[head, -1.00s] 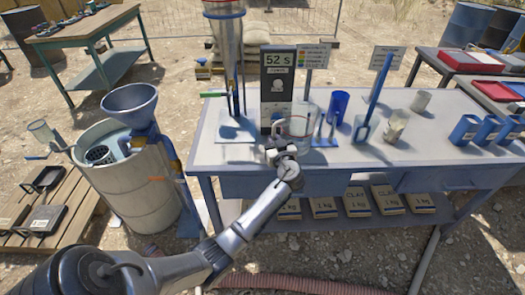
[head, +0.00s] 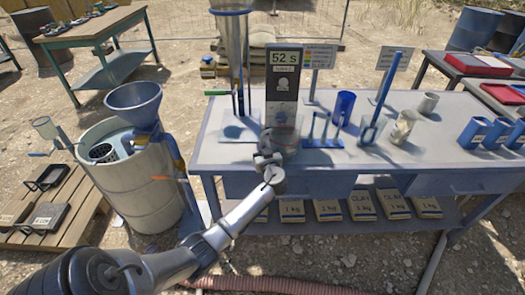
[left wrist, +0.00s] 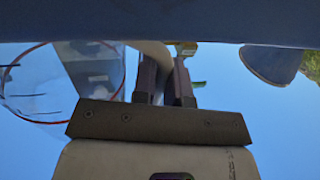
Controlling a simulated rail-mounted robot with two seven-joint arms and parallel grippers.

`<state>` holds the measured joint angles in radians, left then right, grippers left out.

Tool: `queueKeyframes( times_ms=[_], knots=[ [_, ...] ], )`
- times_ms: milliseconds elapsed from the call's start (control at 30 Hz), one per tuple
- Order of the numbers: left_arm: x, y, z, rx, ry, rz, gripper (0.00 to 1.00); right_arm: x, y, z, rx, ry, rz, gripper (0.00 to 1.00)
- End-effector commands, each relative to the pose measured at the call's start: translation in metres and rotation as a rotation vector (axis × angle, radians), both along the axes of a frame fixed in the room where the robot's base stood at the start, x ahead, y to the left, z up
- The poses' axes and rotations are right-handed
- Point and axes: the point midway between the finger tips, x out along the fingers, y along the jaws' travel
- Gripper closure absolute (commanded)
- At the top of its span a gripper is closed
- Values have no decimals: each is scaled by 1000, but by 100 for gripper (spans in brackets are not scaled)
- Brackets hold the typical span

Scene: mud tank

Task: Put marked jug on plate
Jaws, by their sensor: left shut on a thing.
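A clear jug (head: 285,137) with a red ring is in front of the grey timer tower (head: 283,88) in the head view. Its see-through wall and red ring also show in the left wrist view (left wrist: 45,85). My left gripper (head: 267,160) is at the jug's near left side, shut on a pale part that looks like its handle. I cannot tell whether the jug's base is clear of the table. A flat blue plate (head: 238,132) lies under the tall clear tube, left of the jug; I cannot tell whether this is the task's plate. My right gripper is not in view.
A small blue rack (head: 323,142), a blue cup (head: 344,108) and other cups stand to the right on the table (head: 430,150). The tall tube (head: 232,40) rises behind on the left. A barrel with a funnel (head: 133,98) stands left of the table.

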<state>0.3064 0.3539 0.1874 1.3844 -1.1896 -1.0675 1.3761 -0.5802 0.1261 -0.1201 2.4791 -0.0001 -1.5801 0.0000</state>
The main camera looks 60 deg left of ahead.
Motion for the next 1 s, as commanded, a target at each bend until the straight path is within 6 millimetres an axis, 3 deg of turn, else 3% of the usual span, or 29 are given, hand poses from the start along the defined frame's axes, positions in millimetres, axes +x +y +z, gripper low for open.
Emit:
queueKeyframes(
  times_ms=[300,333,600,867,1000],
  knots=[
    [0,0,-1,0,-1,-1,100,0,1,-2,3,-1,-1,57],
    [0,0,-1,-1,0,-1,86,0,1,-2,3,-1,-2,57],
    [0,0,0,-1,0,-1,61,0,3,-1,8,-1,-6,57],
    [0,0,0,0,1,-1,61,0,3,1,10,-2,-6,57],
    [0,-1,0,0,4,-1,61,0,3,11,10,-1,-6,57]
  ],
)
